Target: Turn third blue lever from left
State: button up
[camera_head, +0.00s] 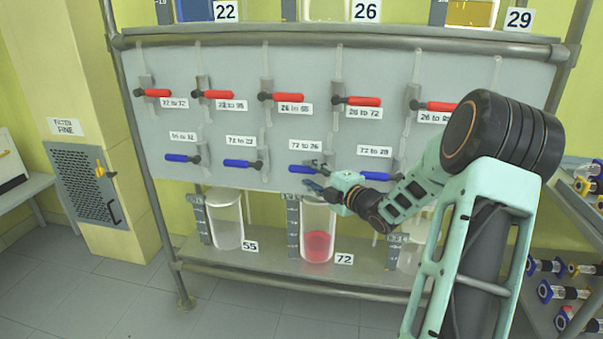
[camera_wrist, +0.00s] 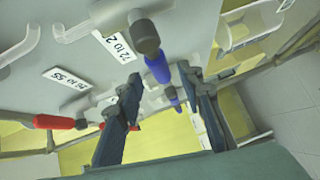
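Four-lever row of blue handles crosses the lower panel. The third blue lever from left (camera_head: 299,169) lies about level, under the "72 to 26" label. My gripper (camera_head: 313,175) is in front of this lever, coming from the right. In the wrist view the fingers of my gripper (camera_wrist: 158,76) are spread apart. A blue lever (camera_wrist: 157,68) with a dark hub shows in the gap between them. I cannot tell whether either finger touches it. The first (camera_head: 178,158), second (camera_head: 239,163) and rightmost (camera_head: 378,174) blue levers also look about level.
A row of red levers (camera_head: 287,97) runs above the blue ones. Glass vessels stand on the shelf below, one holding red liquid (camera_head: 318,246). The metal frame (camera_head: 152,210) bounds the panel's left side. Open floor lies at front left.

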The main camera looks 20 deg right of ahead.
aim_at(305, 171)
jog(key=shift+x, duration=2.3)
jog(key=shift+c, duration=0.2)
grip_shut()
